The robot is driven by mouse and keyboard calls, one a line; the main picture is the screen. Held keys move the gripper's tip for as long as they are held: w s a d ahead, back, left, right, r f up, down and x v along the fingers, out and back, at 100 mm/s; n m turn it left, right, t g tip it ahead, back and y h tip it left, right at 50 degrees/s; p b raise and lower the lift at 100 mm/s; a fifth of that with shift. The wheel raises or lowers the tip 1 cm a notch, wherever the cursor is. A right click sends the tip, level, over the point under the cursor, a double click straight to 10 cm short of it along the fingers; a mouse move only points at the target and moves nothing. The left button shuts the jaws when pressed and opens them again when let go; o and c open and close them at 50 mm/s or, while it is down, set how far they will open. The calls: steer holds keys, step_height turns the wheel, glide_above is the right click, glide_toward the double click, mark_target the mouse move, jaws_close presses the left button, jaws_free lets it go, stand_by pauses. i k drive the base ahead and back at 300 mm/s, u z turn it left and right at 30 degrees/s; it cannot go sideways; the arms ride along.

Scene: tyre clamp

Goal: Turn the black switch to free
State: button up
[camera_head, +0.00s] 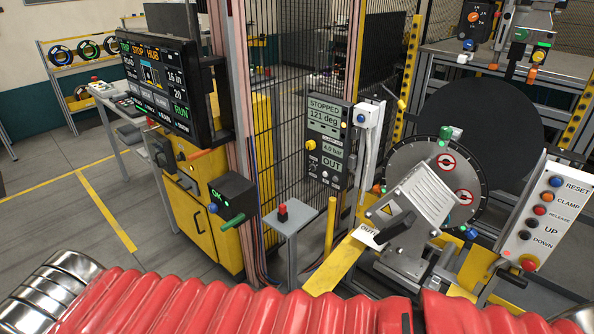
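A grey control panel (329,128) stands near the middle, with a screen reading "STOPPED 121 deg", a "4.0 bar" readout and an "OUT" sign. A yellow knob (311,145) sits on its left side. Small dark controls (313,161) with pale marks sit below the knob; one may be the black switch. Their labels and setting are too small to read. My gripper is not in view. A red ribbed sleeve with steel rings, which seems part of my arm, crosses the bottom edge.
A grey disc (405,158) and finned grey block (425,195) stand right of the panel. A button box (541,222) labelled RESET, CLAMP, RELEASE, UP, DOWN is far right. A stand (292,226) bears a red button. A large screen (160,85) and yellow cabinet (215,235) are left.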

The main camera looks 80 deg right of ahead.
mark_target(312, 168)
steer(key=u, duration=0.05)
steer(key=i, duration=1)
steer(key=z, duration=2.75)
steer(key=i, duration=1)
steer(key=z, duration=0.05)
